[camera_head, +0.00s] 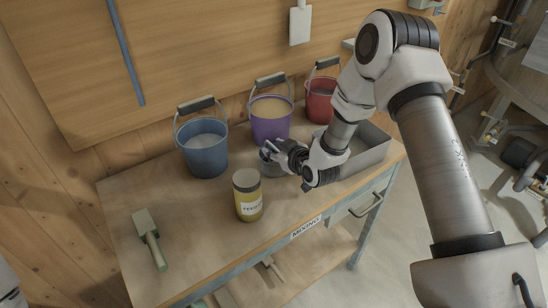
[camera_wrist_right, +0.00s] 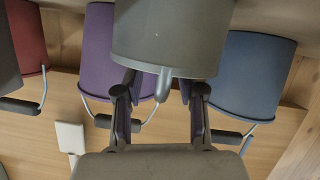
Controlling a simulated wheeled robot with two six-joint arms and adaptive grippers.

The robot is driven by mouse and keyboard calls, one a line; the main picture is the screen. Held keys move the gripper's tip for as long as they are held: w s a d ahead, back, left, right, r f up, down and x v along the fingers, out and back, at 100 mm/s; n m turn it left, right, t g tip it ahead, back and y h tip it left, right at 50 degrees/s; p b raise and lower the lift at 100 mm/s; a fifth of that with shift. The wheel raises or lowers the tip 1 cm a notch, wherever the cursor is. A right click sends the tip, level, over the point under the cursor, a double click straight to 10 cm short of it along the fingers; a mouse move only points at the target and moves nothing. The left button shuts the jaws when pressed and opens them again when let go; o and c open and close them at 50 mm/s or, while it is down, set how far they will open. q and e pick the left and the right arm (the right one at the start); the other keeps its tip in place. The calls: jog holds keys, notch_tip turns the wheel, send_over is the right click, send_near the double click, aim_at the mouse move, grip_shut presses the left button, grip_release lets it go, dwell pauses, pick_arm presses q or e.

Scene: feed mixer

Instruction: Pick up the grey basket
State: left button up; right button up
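A grey round vessel (camera_head: 268,162) stands on the workbench in front of the purple bucket, partly hidden by my right gripper. It fills the top middle of the right wrist view (camera_wrist_right: 172,38), upside down, with a small grey handle (camera_wrist_right: 163,84) pointing at me. My right gripper (camera_head: 272,152) is at the vessel. Its two fingers (camera_wrist_right: 160,100) are apart, one on each side of the handle, with gaps showing. A grey rectangular bin (camera_head: 372,157) stands on the right of the bench, partly behind my right arm. My left gripper is not in view.
Blue (camera_head: 205,159), purple (camera_head: 270,128) and red (camera_head: 319,105) buckets line the back of the workbench (camera_head: 190,235). A yellow labelled jar (camera_head: 248,203) stands in front of the vessel. A scoop-like tool (camera_head: 149,238) lies at left. The front-left benchtop is mostly clear.

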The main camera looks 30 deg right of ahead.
jog(key=shift+w+f, duration=0.15)
jog(key=shift+w, duration=0.15)
jog(key=shift+s, duration=0.2)
jog(key=shift+c, duration=0.2)
grip_shut()
jog(key=shift+r, duration=0.2)
